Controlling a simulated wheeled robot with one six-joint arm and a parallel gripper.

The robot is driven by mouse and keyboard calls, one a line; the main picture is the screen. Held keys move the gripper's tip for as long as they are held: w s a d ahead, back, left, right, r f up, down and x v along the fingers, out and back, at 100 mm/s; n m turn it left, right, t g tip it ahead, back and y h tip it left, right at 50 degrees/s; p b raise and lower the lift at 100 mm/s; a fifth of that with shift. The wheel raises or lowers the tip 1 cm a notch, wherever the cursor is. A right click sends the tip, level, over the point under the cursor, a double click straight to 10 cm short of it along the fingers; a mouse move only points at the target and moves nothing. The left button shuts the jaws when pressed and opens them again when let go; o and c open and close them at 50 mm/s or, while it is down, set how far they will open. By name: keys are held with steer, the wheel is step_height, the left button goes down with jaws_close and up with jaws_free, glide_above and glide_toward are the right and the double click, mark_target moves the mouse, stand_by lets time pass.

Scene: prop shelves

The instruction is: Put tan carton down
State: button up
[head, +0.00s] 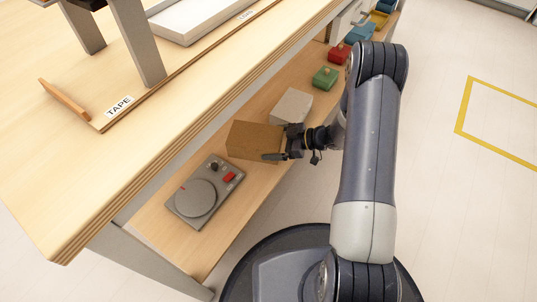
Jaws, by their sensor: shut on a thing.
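The tan carton (252,140) is a brown box at the lower shelf, seen in the head view. My gripper (278,147) is shut on its right side, with a dark finger against the carton. The carton is over the lower shelf (245,185), between a grey turntable-like device and a pale box. Whether its underside touches the shelf cannot be told from this angle. The far finger is partly hidden.
The grey device (205,191) with a round plate lies in front on the lower shelf. A pale box (291,106), a green box (325,78) and a red box (339,54) stand farther back. The upper tabletop (190,95) overhangs the shelf's left side.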

steer(key=shift+f+b, duration=0.8)
steer(key=shift+f, duration=1.55)
steer(key=shift+f, duration=0.15)
steer(key=o, duration=0.6)
steer(key=shift+o, duration=0.2)
steer(key=shift+r, duration=0.2)
steer(key=p+v, duration=0.3)
steer(key=v, duration=0.9)
